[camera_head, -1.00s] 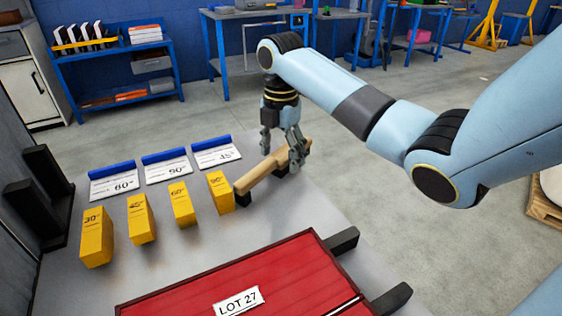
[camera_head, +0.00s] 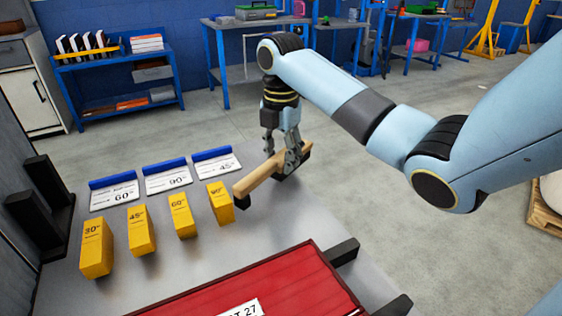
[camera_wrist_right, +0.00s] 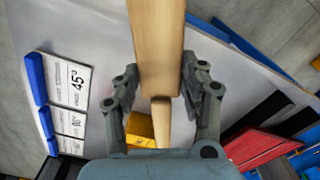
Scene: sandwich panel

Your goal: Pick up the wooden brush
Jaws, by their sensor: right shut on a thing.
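The wooden brush (camera_head: 259,181) is a long pale bar at the back right of the grey table, with dark parts under it. My right gripper (camera_head: 284,164) comes down from above and is shut on the brush near its right end. In the right wrist view, the brush (camera_wrist_right: 157,55) runs between the two grey fingers (camera_wrist_right: 158,92), which lie against its sides. Whether the brush is clear of the table cannot be told. My left gripper is not in view.
Several yellow angle blocks (camera_head: 141,231) stand left of the brush, with blue-edged label cards (camera_head: 167,177) behind them. A red panel (camera_head: 275,285) marked with a lot label lies at the front, near black brackets (camera_head: 343,252). Black posts (camera_head: 40,205) stand at left.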

